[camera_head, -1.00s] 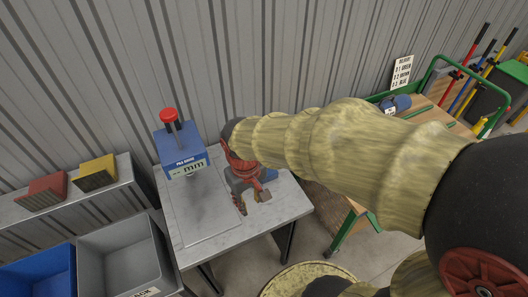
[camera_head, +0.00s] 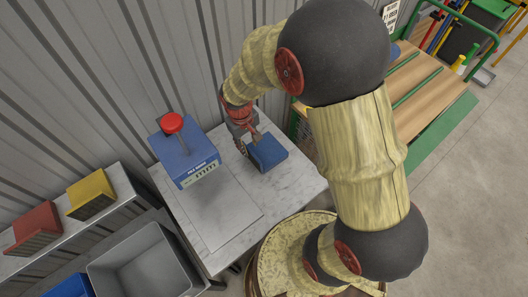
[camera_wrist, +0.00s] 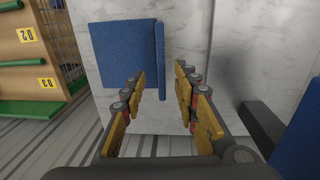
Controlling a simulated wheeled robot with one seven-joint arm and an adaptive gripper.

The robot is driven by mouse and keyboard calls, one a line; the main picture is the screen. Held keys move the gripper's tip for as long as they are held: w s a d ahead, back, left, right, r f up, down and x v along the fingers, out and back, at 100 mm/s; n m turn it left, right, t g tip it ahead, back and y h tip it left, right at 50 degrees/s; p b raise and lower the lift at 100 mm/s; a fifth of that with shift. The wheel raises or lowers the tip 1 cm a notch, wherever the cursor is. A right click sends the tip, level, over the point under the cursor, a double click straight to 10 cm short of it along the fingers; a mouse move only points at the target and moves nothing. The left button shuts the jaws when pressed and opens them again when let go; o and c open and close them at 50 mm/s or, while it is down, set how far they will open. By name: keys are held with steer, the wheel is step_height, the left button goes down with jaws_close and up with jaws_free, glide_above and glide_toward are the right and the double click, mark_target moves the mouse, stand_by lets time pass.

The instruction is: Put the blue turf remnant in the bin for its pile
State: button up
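The blue turf remnant (camera_head: 267,152) is a small squarish piece at the back right of the grey worktable (camera_head: 290,193). In the wrist view the remnant (camera_wrist: 122,55) shows a broad blue face and a narrow blue strip along its right side. My gripper (camera_head: 252,132) is close beside the remnant in the head view. The left finger overlaps the remnant's lower right edge in the picture; contact cannot be told. A grey bin (camera_head: 125,250) and a blue bin (camera_head: 68,287) stand at lower left.
A blue gauge with a red knob (camera_head: 185,155) stands left of the remnant. A red block (camera_head: 34,228) and a yellow block (camera_head: 91,194) sit on a ledge above the bins. A wooden-decked cart (camera_head: 425,90) is at right. The table's front is clear.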

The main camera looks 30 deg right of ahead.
mark_target(249, 150)
step_height(249, 150, down, 5)
steer(key=shift+w+d+r+b, duration=0.1)
steer(key=shift+w+b, duration=0.05)
steer(key=shift+b, duration=0.5)
steer(key=shift+c, duration=0.6)
jaws_close()
